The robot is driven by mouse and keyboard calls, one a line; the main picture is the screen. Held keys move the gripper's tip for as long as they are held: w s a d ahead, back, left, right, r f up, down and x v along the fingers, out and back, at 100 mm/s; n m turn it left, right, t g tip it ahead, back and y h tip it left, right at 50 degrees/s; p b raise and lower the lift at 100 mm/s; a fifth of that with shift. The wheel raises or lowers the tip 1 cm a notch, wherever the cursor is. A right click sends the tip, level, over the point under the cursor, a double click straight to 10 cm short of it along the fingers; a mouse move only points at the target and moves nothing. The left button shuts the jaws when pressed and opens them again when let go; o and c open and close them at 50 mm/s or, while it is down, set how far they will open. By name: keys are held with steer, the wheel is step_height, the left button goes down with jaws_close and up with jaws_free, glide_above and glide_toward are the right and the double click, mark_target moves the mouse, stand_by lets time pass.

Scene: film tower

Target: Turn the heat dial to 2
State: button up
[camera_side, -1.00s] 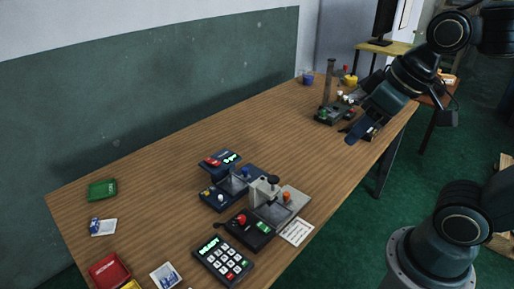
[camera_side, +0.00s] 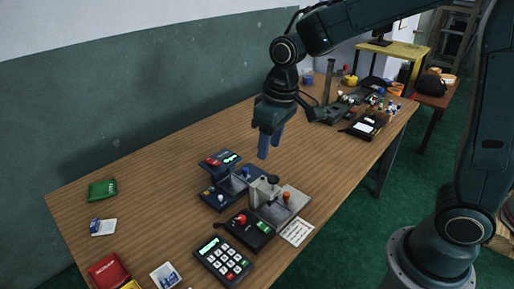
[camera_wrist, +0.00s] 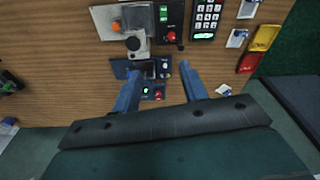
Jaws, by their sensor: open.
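No legible label shows which control is the heat dial. A dark blue device (camera_side: 212,198) with a white knob (camera_side: 220,198), a small lit display and red parts stands mid-table; it also shows in the wrist view (camera_wrist: 118,68). In front is a grey press-like device (camera_side: 295,202) with a black-topped post and an orange knob (camera_side: 286,196). A black box (camera_side: 262,240) beside it has a red knob (camera_side: 241,219) and a green panel. My gripper (camera_side: 269,146) is open and empty, above and behind the blue device. In the wrist view its fingers (camera_wrist: 160,68) straddle that device's image from above.
A black keypad (camera_side: 222,262) stands at the front, with a white card (camera_side: 297,231) to its right. Red (camera_side: 108,271) and green (camera_side: 102,189) trays lie at the left. A tall post (camera_side: 328,82) and clutter stand at the far end.

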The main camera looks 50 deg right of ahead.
steer(key=g, duration=0.2)
glide_above(241, 217)
step_height(241, 217, down, 10)
steer(key=shift+d+f+n, duration=0.1)
steer(key=shift+d+n, duration=0.05)
steer(key=shift+n, duration=0.25)
step_height(241, 217, down, 14)
steer(key=shift+s+r, duration=0.1)
stand_by(0.4)
jaws_close()
